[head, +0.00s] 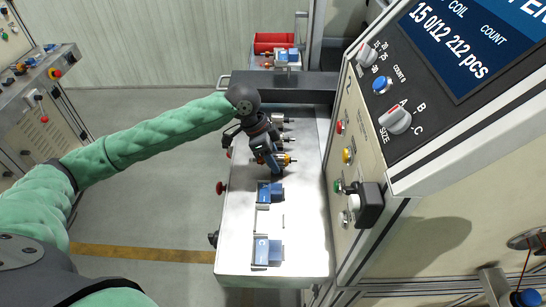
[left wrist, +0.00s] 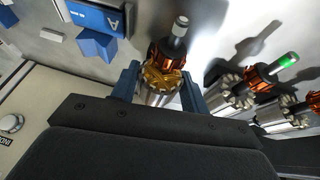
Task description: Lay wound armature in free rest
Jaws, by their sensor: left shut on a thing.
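My left gripper (head: 275,168) is over the middle of the metal bench top, its blue fingers pointing down. It is shut on a wound armature (head: 288,160), which sticks out to the right of the fingers. In the left wrist view this armature (left wrist: 165,72) lies between the two blue fingers, with gold-copper windings and a grey shaft end. Two blue rests with label plates, a middle one (head: 277,192) and a near one (head: 275,252), look empty. The left wrist view shows a blue rest block (left wrist: 97,45) beside a plate marked A (left wrist: 98,14). My right gripper is out of view.
Other armatures lie beyond the gripper; the left wrist view shows one with a green tip (left wrist: 240,88) and another (left wrist: 285,115). The bench top (head: 240,225) is bare around the near rests. A control cabinet (head: 362,150) rises along its right side. Red bins (head: 272,40) stand behind.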

